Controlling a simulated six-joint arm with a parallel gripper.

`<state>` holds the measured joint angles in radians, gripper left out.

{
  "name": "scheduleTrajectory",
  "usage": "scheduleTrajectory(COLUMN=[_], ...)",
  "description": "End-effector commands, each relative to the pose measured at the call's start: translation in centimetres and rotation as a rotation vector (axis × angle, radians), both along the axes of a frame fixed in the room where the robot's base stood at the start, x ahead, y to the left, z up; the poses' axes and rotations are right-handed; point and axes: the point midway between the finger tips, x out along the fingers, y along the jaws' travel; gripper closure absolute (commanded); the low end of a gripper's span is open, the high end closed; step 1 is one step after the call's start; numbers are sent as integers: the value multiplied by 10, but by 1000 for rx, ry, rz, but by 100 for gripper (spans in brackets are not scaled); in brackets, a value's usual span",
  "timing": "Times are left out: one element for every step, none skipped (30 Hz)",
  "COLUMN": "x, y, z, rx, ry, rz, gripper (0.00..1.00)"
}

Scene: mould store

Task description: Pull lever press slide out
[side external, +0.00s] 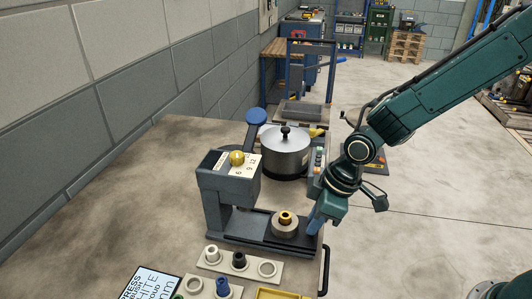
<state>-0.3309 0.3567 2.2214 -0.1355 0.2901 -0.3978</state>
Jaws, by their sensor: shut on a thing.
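The grey lever press (218,182) stands on the bench, with a gold ball and a number label on its head. Its lever slants up behind the head to a blue knob (256,116). The dark press slide (262,228) lies along the base and reaches out to the right of the head. A round metal piece with a gold centre (286,218) sits on the slide, clear of the head. My gripper (314,227) is at the slide's right end, shut on it. The fingers hide the exact grip point.
A lidded steel pot (284,152) stands close behind the press. A pale holder (240,262) with rings and a dark plug is in front, near a yellow tray (284,294) and a display sign (150,284). A black handle (325,270) is at the bench's right edge.

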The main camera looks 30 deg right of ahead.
Motion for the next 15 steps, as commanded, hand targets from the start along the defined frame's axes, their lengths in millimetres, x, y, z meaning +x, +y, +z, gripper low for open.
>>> scheduleTrajectory(x=[-1,-2,-3,-3,-4,-5,-6,-7,-8,-8,-9,-10,-11,-11,-13], y=[-1,-2,-3,-4,-4,-5,-6,-7,-8,-9,-10,-11,-11,-12,-13], z=[1,1,1,1,1,1,1,1,1,1,1,1,1,1,1], rx=[1,1,1,1,1,1,1,1,1,1,1,1,1,1,1], ry=[-1,-1,-1,-1,-1,-1,-1,-1,-2,-3,-3,-3,-3,-3,-2], rz=[0,0,0,0,0,0,0,0,0,0,0,0,0,0,0], gripper=[95,95,95,95,95,95,95,95,95,95,95,95,95,95,95])
